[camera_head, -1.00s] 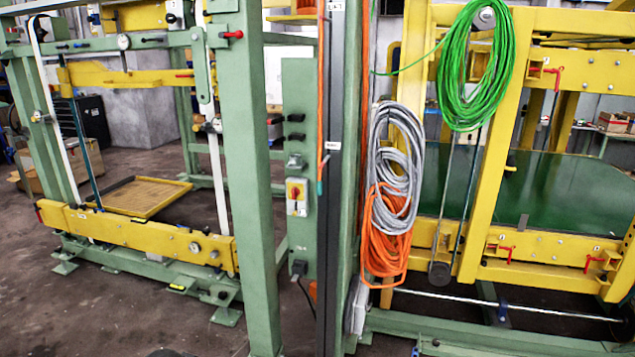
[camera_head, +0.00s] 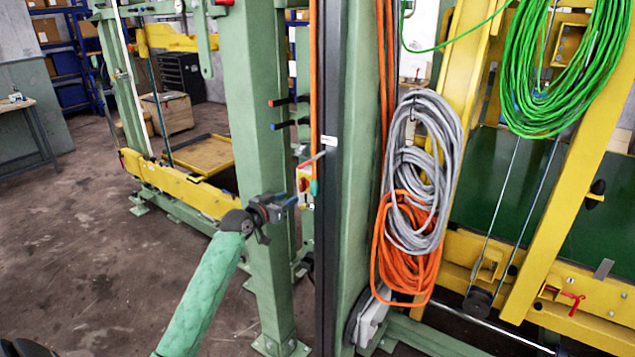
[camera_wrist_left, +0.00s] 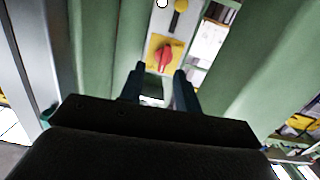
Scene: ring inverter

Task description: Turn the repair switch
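The repair switch is a red knob on a yellow plate on a pale box. In the head view the switch (camera_head: 305,186) shows partly, between the green post and the dark column. My left gripper (camera_head: 301,201) reaches toward it from the left, by the green post. In the left wrist view the red knob (camera_wrist_left: 166,57) lies just ahead of the gap between the two fingertips of my left gripper (camera_wrist_left: 160,73). The fingers are apart, with nothing seen between them. Contact with the knob is not visible. My right gripper is not in view.
A thick green post (camera_head: 262,120) and a dark column (camera_head: 328,260) stand close on either side of the switch. Grey (camera_head: 425,150) and orange (camera_head: 405,250) cable coils hang to the right. Open floor (camera_head: 90,260) lies to the left.

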